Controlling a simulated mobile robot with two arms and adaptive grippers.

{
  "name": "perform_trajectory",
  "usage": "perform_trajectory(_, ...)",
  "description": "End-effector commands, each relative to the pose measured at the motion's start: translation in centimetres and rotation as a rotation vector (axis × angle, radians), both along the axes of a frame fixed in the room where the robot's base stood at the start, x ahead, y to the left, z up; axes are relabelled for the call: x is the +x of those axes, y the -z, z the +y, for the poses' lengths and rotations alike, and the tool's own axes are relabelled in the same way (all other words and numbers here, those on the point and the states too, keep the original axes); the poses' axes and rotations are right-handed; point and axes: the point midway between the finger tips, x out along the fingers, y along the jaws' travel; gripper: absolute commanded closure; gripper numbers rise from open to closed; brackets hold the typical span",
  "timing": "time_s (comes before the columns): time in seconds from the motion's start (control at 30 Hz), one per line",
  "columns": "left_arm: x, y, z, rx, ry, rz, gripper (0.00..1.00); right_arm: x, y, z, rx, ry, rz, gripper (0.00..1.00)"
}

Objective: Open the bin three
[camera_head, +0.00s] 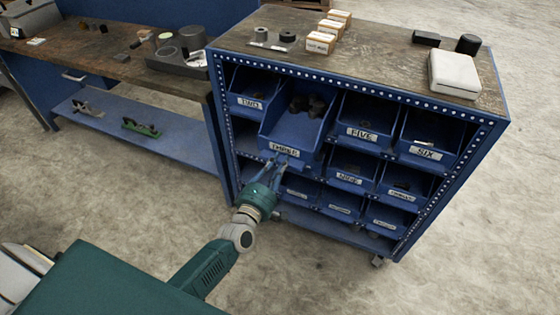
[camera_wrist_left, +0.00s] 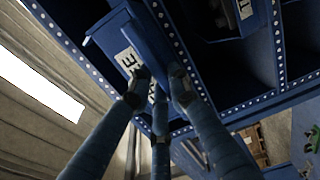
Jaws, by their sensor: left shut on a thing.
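The bin labelled THREE (camera_head: 291,137) is a blue bin in the top row of the blue cabinet (camera_head: 222,130). It is pulled forward of its neighbours, and dark parts lie inside it. My left gripper (camera_head: 277,165) is at the front of this bin, just below its label, shut on the bin's front edge. In the left wrist view the gripper fingers (camera_wrist_left: 155,95) close at the bin's front by the label (camera_wrist_left: 128,62), partly covering it. My right gripper is not in view.
Bins TWO (camera_head: 250,102), FIVE (camera_head: 362,134) and SIX (camera_head: 426,152) sit in the same row. A white box (camera_head: 455,74) and several small items stand on the cabinet top. A workbench (camera_head: 100,52) stands to the left. The floor in front of the cabinet is clear.

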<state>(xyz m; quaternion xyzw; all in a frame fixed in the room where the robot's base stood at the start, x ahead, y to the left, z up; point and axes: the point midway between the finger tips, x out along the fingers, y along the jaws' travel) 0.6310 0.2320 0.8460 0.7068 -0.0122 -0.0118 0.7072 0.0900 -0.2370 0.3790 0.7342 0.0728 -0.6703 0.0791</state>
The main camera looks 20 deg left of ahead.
Motion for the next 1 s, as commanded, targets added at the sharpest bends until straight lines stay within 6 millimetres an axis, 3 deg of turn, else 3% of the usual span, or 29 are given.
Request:
perform_trajectory(0.03, 0.0, 0.1, -0.1, 0.0, 0.002, 0.002, 1.0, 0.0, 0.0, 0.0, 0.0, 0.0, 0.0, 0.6)
perform_trajectory(0.07, 0.0, 0.1, -0.1, 0.0, 0.002, 0.002, 0.76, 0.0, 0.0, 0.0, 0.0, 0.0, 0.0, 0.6)
perform_trajectory(0.13, 0.0, 0.1, -0.1, 0.0, 0.002, 0.002, 0.62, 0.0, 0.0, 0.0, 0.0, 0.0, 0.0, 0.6)
perform_trajectory(0.43, -0.1, 0.1, 0.0, 0.0, 0.001, 0.001, 0.62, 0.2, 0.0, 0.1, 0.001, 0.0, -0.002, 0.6)
perform_trajectory(0.57, -1.1, 0.2, 0.0, 0.0, 0.001, 0.003, 0.62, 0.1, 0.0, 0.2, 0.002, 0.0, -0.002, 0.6)
perform_trajectory(1.0, -9.8, 0.2, 0.3, 0.001, 0.002, 0.005, 0.62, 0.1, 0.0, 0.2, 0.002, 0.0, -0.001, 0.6)
